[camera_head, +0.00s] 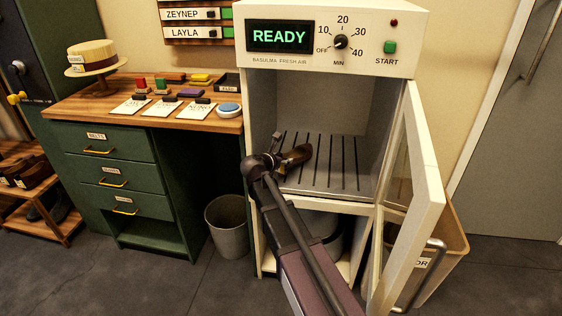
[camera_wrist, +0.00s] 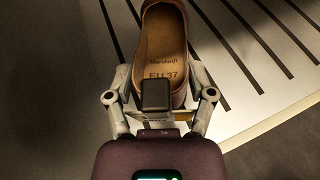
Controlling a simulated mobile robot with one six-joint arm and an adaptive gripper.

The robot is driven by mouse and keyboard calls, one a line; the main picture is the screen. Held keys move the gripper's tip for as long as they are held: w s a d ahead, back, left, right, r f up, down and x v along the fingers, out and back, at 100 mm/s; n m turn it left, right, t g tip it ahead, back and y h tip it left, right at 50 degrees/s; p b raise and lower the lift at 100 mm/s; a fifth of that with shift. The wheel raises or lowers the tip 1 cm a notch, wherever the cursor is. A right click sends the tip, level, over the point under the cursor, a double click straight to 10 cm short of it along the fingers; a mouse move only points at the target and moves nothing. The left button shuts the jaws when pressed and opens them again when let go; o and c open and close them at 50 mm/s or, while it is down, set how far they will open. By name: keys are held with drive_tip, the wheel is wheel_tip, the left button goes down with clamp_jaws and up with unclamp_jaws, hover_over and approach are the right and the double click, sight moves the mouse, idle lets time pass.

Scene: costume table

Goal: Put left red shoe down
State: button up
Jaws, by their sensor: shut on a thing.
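A brown-looking shoe (camera_head: 297,157) is inside the open white cabinet (camera_head: 417,52), over its slotted grey floor (camera_head: 325,176). In the wrist view the shoe (camera_wrist: 165,45) looks reddish-brown, with a tan insole marked EU 37. Its heel end is toward me and its toe is cut off by the top edge. My gripper (camera_wrist: 160,85) is shut on the heel end, one finger on each side. In the head view my gripper (camera_head: 276,152) reaches in from the left front of the cabinet. I cannot tell whether the sole touches the slotted floor.
The glass door (camera_head: 421,170) stands open on the right, beside my arm. The cabinet's display (camera_head: 279,37) reads READY. A green desk (camera_head: 110,170) with a hat (camera_head: 91,52) and cards is at left. A grey bin (camera_head: 228,222) stands between. The slotted floor right of the shoe is clear.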

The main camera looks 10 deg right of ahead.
drive_tip(key=o, duration=1.3)
drive_tip(key=shift+r, duration=0.1)
drive_tip(key=shift+s+a+r+p, duration=0.25)
drive_tip(key=shift+s+a+p, duration=0.1)
drive_tip(key=shift+s, duration=0.15)
drive_tip(key=shift+p+v, duration=1.9)
drive_tip(key=shift+v, duration=3.45)
